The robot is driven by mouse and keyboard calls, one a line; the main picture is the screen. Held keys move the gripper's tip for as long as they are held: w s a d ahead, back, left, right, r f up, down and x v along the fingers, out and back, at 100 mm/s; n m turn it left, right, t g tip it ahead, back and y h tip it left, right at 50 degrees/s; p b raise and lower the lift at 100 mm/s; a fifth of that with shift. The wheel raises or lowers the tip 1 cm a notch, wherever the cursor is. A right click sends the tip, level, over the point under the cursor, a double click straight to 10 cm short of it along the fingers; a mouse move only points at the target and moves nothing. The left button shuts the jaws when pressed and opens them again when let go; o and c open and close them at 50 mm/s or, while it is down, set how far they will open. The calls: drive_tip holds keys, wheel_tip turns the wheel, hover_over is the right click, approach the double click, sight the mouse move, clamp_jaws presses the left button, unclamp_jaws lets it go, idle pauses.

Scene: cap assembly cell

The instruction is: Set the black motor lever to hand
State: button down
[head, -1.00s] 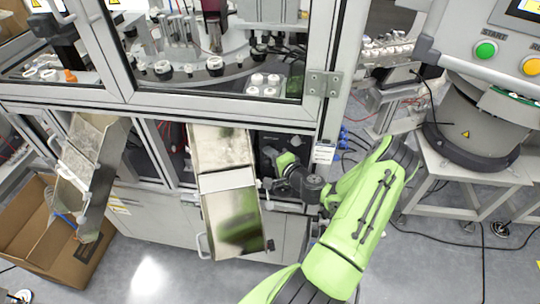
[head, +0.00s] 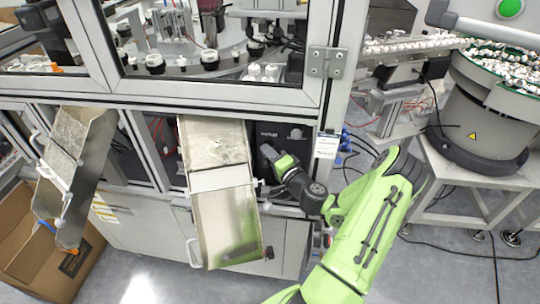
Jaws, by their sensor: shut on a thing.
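A black motor unit (head: 270,131) sits in the open bay right of the metal chute, with a small pale round knob (head: 296,133) on its face. My gripper (head: 268,152) reaches into this bay from the right, with its green and dark wrist behind it. Its dark fingertips are at the front of the unit and are shut on a small dark part there, the black motor lever. The fingers and the dark background hide the lever, so its set position cannot be read.
A metal chute (head: 222,180) slopes out of the cabinet just left of my gripper. A second chute (head: 75,165) stands at the left above a cardboard box (head: 30,255). The cabinet post (head: 330,100) and a labelled feeder bowl (head: 470,125) are to the right. Cables hang behind my arm.

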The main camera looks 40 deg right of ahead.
drive_tip(key=c, duration=1.2)
unclamp_jaws()
drive_tip(key=shift+w+a+f, duration=0.15)
drive_tip(key=shift+a+f, duration=0.05)
drive_tip(key=shift+a, duration=0.25)
drive_tip(key=shift+o, duration=1.1)
drive_tip(key=shift+a+r, duration=0.1)
drive_tip(key=shift+a, duration=0.05)
drive_tip(key=shift+d, duration=0.2)
drive_tip(key=shift+s, duration=0.3)
drive_tip(key=s+a+p, duration=0.2)
drive_tip(key=s+p, duration=0.3)
drive_tip(key=s, duration=1)
drive_tip(key=shift+a+r, duration=0.3)
drive_tip(key=shift+a, duration=0.05)
drive_tip(key=shift+c, duration=0.3)
